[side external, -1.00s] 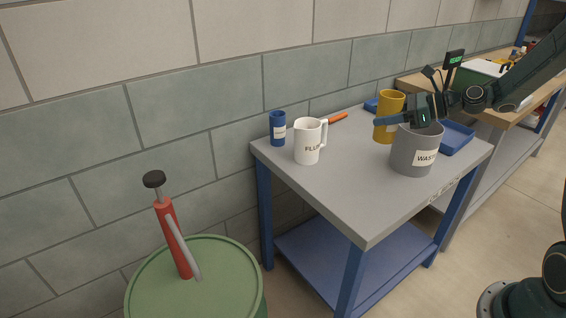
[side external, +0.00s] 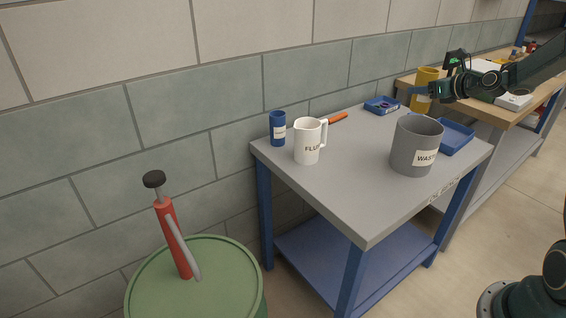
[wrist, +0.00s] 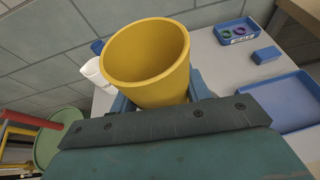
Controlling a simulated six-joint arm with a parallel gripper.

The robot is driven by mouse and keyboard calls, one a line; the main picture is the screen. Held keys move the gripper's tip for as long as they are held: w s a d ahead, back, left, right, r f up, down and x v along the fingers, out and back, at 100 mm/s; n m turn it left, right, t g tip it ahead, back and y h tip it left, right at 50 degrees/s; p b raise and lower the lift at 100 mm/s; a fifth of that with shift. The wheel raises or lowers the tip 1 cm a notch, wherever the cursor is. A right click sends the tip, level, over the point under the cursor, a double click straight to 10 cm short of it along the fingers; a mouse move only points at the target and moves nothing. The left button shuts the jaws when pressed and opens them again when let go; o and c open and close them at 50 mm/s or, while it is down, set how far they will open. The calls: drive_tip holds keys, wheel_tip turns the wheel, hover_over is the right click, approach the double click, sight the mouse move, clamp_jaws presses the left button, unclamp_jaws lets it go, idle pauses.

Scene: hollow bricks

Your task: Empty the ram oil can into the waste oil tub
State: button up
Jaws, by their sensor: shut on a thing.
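A yellow can (side external: 426,76) with a pale label too small to read is held upright in the air, behind and above the grey tub. My gripper (side external: 424,92) is shut on it, with blue fingers around its sides. In the wrist view the yellow can (wrist: 148,85) shows its open mouth and plain yellow inner wall; I see no liquid in it. The grey tub (side external: 405,153) labelled "WASTE" stands upright and open on the grey table; its inside bottom is hidden. I cannot pick out the tub in the wrist view.
A white jug (side external: 306,150), a blue can (side external: 278,130) and an orange-handled tool (side external: 338,119) are at the table's left. A small blue tray (side external: 381,106) and a larger blue tray (side external: 458,137) lie behind the tub. The table's front (side external: 365,205) is clear.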

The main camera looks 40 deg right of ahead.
drive_tip(key=d+r+m+h, duration=0.1)
drive_tip(key=d+h, duration=0.1)
drive_tip(key=d, duration=0.4)
drive_tip(key=shift+s+r+m, duration=0.3)
drive_tip(key=shift+r+m, duration=0.05)
drive_tip(key=shift+m, duration=0.05)
drive_tip(key=shift+f, duration=0.1)
drive_tip(key=shift+d+f+n+h, duration=0.65)
drive_tip(key=shift+f+n+h, duration=0.15)
drive_tip(key=shift+n, duration=0.3)
drive_tip(key=shift+d+n+h, duration=0.2)
drive_tip(key=shift+n+h, duration=0.1)
drive_tip(key=shift+t, duration=0.3)
drive_tip(key=shift+d+n+h, duration=0.25)
drive_tip(key=shift+n+h, duration=0.05)
drive_tip(key=shift+n, duration=0.1)
